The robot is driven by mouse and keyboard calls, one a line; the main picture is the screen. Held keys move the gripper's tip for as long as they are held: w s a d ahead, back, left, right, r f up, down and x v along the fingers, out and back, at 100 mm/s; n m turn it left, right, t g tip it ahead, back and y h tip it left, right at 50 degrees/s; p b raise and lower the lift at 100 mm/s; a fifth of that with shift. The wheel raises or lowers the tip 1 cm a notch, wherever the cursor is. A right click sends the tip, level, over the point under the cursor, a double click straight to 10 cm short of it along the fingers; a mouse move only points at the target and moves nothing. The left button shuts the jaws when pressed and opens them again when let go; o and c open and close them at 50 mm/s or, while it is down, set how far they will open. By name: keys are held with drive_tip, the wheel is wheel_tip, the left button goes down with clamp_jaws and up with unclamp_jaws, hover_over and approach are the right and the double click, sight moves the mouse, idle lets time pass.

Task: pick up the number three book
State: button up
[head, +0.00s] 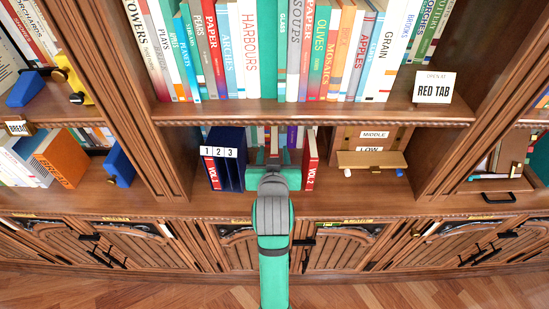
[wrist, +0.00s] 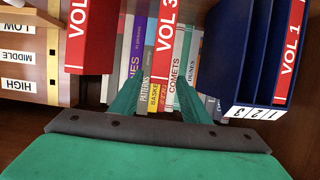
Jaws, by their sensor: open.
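The number three book, red with "VOL 3" in white on its spine, stands upright in a row of thinner books in the wrist view (wrist: 166,38). My gripper (wrist: 158,88) is open, with one green finger towards each side of that spine. I cannot tell whether the fingers touch it. In the head view my gripper (head: 272,158) reaches into the lower shelf and mostly hides the book.
A blue holder marked 1 2 3 (head: 233,172) stands left of my gripper, with red VOL 1 (head: 212,172) in it. Red VOL 2 (head: 310,165) stands close on the right. A wooden stand labelled MIDDLE and LOW (head: 372,158) is farther right. The upper shelf board (head: 330,112) is overhead.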

sight(275, 144)
drive_tip(key=shift+x, duration=3.15)
drive_tip(key=shift+d, duration=0.15)
clamp_jaws()
